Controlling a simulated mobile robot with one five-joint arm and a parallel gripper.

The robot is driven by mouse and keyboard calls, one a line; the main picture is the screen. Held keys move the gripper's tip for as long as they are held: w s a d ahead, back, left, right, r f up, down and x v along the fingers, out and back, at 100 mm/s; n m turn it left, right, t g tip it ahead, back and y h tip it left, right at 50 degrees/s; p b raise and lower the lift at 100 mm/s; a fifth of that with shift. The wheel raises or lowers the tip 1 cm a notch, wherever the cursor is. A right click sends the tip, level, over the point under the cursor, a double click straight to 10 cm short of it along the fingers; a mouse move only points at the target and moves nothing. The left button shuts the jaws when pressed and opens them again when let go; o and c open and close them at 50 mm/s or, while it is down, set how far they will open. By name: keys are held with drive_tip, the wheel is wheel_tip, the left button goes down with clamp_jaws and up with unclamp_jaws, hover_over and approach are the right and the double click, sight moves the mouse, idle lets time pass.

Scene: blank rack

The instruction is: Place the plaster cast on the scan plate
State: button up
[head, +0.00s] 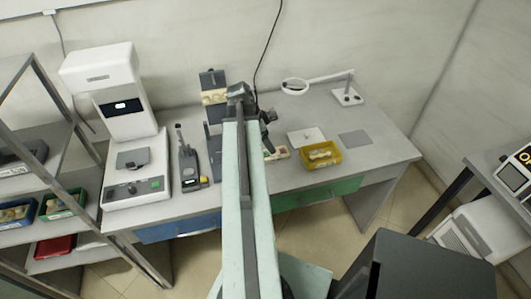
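The white scanner stands at the left of the bench, with a small grey plate (132,158) on its base that looks like the scan plate; it looks bare. A cream block (213,97), possibly a plaster cast, sits at a dark upright fixture (211,79) near the wall. More cream cast-like pieces (322,154) lie in a yellow tray (326,164) at the right. My arm reaches over the bench, and my gripper (262,128) is at its far end, right of the cream block. The arm largely hides the gripper; its fingers and any held thing are unclear.
A dark instrument (189,167) stands right of the scanner. A ring magnifier (296,87) on an arm stands at the back right. A white plate (305,138) and grey mat (354,138) lie nearby. A metal shelf (78,150) with bins borders the left. The bench's right end is clear.

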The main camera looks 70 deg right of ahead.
drive_tip(key=b+x, duration=0.2)
drive_tip(key=x, duration=0.1)
drive_tip(key=shift+w+b, duration=0.2)
drive_tip(key=shift+b, duration=0.1)
drive_tip(key=shift+r, duration=0.1)
drive_tip(key=b+x, duration=0.4)
drive_tip(key=x, duration=0.1)
drive_tip(key=shift+s+a+b, duration=0.1)
drive_tip(key=shift+s+b, duration=0.15)
drive_tip(key=shift+b, duration=0.1)
clamp_jaws()
wheel_tip(320, 180, up, 10)
drive_tip(key=p, duration=1)
